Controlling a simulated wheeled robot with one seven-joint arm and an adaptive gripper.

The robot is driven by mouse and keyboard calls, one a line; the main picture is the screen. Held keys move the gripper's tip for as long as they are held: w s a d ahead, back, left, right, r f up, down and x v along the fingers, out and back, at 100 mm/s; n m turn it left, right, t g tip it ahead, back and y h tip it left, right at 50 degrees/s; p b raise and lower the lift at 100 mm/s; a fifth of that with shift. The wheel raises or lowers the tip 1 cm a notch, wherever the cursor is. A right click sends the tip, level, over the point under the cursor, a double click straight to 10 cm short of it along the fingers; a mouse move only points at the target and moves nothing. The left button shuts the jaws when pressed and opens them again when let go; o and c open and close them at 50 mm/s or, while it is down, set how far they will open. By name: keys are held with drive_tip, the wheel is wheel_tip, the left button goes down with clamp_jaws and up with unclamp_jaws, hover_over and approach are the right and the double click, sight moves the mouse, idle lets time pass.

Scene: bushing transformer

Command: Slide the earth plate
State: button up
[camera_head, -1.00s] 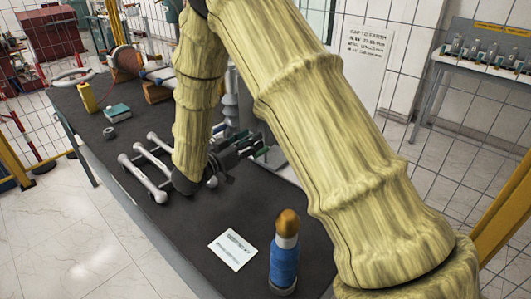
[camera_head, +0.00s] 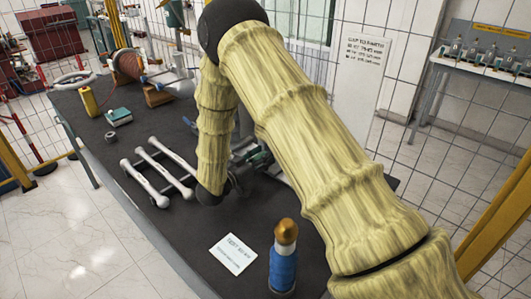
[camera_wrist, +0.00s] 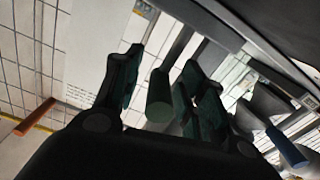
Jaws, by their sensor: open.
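My gripper (camera_wrist: 163,62) is open in the wrist view, its two dark fingers apart. A grey rod with a round greenish end (camera_wrist: 160,98) shows in the gap between them; I cannot tell whether either finger touches it. In the head view my gripper (camera_head: 262,160) is low over the dark table, largely hidden behind my padded arm. I cannot make out the earth plate for sure; the area around the gripper is covered by the arm. A white sign headed "gap to earth" (camera_head: 363,50) stands behind the table.
The dark table (camera_head: 185,228) carries pale rods (camera_head: 165,168) left of my arm, a white card (camera_head: 234,253) and a blue cylinder with a brown top (camera_head: 283,265) in front. A coil apparatus (camera_head: 128,65) stands at the back left. Mesh fencing surrounds the area.

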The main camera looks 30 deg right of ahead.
drive_tip(key=shift+x, duration=0.85)
drive_tip(key=shift+w, duration=0.1)
clamp_jaws()
